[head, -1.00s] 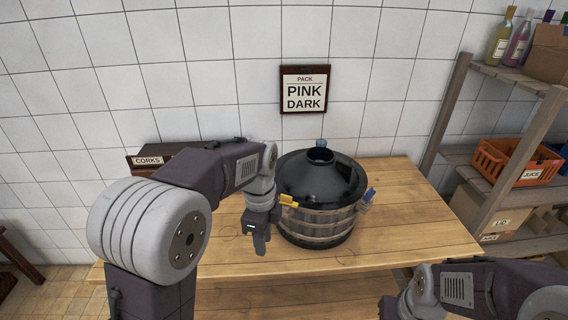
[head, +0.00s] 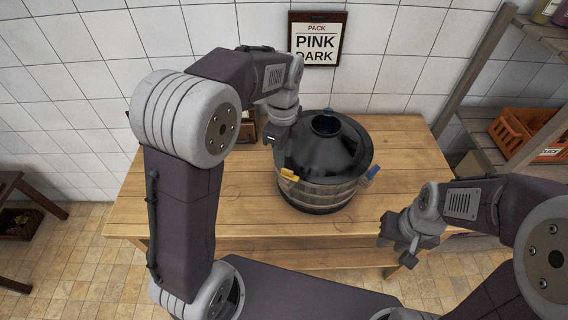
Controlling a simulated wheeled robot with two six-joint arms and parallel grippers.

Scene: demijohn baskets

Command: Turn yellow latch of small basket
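The small basket (head: 318,196) is a wooden-slatted tub with a black cone-shaped lid (head: 326,150), standing upright on the wooden table. Its yellow latch (head: 289,175) sits at the front left of the rim. Blue latches show at the right side (head: 371,173) and at the back. My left gripper (head: 279,160) points down just left of the lid, above and behind the yellow latch; I cannot tell whether it touches the lid. Its finger gap is not clear. My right gripper (head: 404,262) hangs at the table's front right edge, away from the basket, with its fingers poorly shown.
The wooden table (head: 200,205) is bare to the left and right of the basket. A sign reading PINK DARK (head: 316,40) hangs on the tiled wall behind. A shelf with an orange crate (head: 519,132) stands at the right. A dark box is partly hidden behind my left arm.

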